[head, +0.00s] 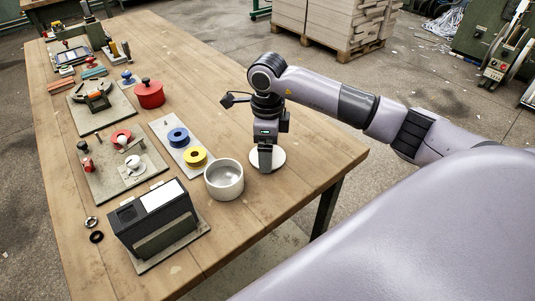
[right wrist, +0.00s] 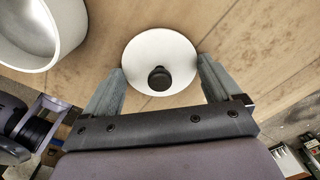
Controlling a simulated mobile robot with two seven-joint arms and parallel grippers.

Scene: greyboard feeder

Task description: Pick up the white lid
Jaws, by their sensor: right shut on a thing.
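The white lid (head: 279,159) is a round disc at the right part of the wooden table, under my right gripper (head: 265,165). In the right wrist view the lid (right wrist: 160,45) shows its black knob, and the fingers of my right gripper (right wrist: 162,68) stand on either side at its rim. The gripper is shut on the lid. I cannot tell whether the lid touches the table. The open white pot (head: 224,180) stands just left of it; its rim also shows in the right wrist view (right wrist: 70,40). My left gripper is out of view.
A board with blue (head: 178,137) and yellow (head: 195,157) rings lies left of the lid. A dark box with a white top (head: 155,215) stands at the front. A red lidded pot (head: 149,94) stands farther back. The table's right edge is bare.

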